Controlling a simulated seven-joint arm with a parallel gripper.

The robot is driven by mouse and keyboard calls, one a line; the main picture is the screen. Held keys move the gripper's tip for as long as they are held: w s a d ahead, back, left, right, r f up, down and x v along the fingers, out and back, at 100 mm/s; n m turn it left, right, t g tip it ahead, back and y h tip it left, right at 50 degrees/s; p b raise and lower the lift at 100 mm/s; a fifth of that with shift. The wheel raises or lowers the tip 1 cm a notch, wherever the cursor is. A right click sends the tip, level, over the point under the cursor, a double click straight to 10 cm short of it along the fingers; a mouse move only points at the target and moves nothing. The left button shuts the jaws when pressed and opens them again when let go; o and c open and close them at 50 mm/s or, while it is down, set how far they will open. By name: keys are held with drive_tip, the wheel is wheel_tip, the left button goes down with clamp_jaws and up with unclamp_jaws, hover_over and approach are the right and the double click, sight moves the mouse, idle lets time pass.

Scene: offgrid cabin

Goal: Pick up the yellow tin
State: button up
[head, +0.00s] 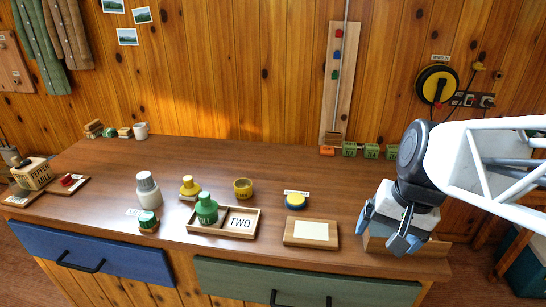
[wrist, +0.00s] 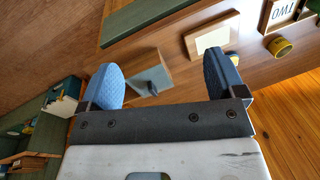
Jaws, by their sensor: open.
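The yellow tin (head: 243,187) is a short round can standing upright on the wooden counter, right of the middle-left objects and behind the tray marked TWO. It also shows in the wrist view (wrist: 280,47) near the right edge, outside the fingers. My gripper (head: 385,230) is open and empty at the counter's right end, well to the right of the tin. In the wrist view my gripper (wrist: 163,72) has its blue fingers wide apart, with a wooden block bearing a grey part (wrist: 152,80) beyond them.
The tray (head: 255,213) holds a green-topped piece (head: 206,208). A yellow knobbed piece (head: 189,187) and a grey-white bottle (head: 148,190) stand farther left.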

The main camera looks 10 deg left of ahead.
drive_tip(key=w+a+f+m+g+y, duration=0.2)
drive_tip(key=w+a+m+y, duration=0.1)
drive_tip(key=w+a, duration=0.5)
drive_tip(key=w+a+f+m+g+y, duration=0.2)
drive_tip(key=w+a, duration=0.4)
drive_tip(key=w, duration=0.4)
drive_tip(key=m+g+y, duration=0.2)
drive_tip(key=m+y, duration=0.3)
drive_tip(key=m, duration=0.1)
approach(243, 185)
drive_tip(key=s, duration=0.2)
drive_tip(key=s+r, duration=0.1)
drive_tip(key=s, duration=0.1)
drive_tip(key=shift+s+a+r, duration=0.1)
drive_tip(key=shift+r, duration=0.1)
drive_tip(key=shift+w+a+f+y, duration=0.3)
drive_tip(key=shift+w, duration=0.05)
drive_tip(key=shift+x, duration=1.3)
drive_tip(key=shift+x, duration=2.65)
